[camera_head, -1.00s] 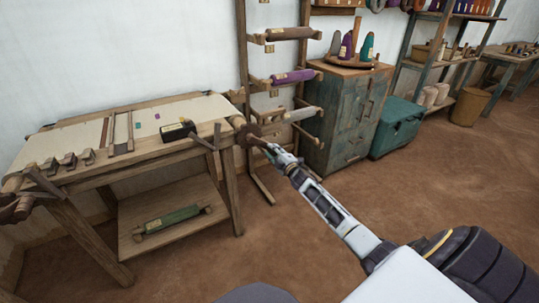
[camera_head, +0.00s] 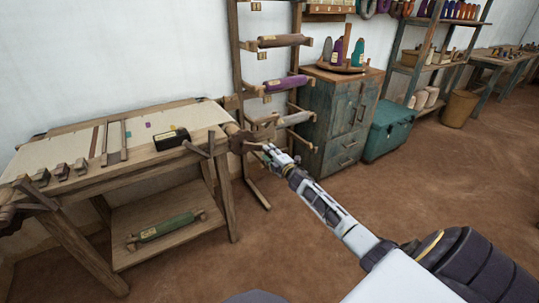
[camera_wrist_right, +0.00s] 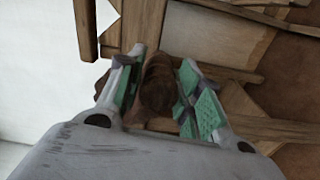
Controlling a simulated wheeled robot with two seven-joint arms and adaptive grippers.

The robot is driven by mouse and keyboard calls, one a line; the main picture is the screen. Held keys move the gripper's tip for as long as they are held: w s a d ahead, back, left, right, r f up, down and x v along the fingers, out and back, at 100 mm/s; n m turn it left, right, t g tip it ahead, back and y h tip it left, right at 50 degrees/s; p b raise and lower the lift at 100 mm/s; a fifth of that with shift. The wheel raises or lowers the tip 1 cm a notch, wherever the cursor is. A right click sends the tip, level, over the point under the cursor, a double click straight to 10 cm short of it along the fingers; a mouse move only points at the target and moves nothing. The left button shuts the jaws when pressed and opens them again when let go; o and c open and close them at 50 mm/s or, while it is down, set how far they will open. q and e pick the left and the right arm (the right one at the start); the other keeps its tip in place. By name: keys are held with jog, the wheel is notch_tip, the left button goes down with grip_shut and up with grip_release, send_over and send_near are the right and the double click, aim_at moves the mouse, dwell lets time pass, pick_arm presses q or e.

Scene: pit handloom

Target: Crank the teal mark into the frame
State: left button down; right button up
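The loom frame (camera_head: 110,182) stands at the left with pale cloth (camera_head: 75,142) stretched over it. A small teal mark (camera_head: 127,134) shows faintly beside the right bar of a narrow wooden frame (camera_head: 114,143) lying across the cloth. A purple mark (camera_head: 148,125) is farther right. The crank (camera_head: 240,142) is at the loom's right end. My right gripper (camera_head: 269,152) is by it. In the right wrist view, its green-padded fingers (camera_wrist_right: 163,85) are apart on either side of a brown wooden handle (camera_wrist_right: 158,82), with a gap at the right finger. My left gripper is out of view.
A black box (camera_head: 171,139) sits on the loom's right side. A green roll (camera_head: 168,226) lies on the shelf below. A rack of rolls (camera_head: 287,82), a teal cabinet (camera_head: 340,118) and a teal chest (camera_head: 391,128) stand behind. The floor at right is clear.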

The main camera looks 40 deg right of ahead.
jog(key=shift+o, duration=0.9)
jog(key=s, duration=1.2)
jog(key=shift+a, duration=0.3)
dwell(0.7)
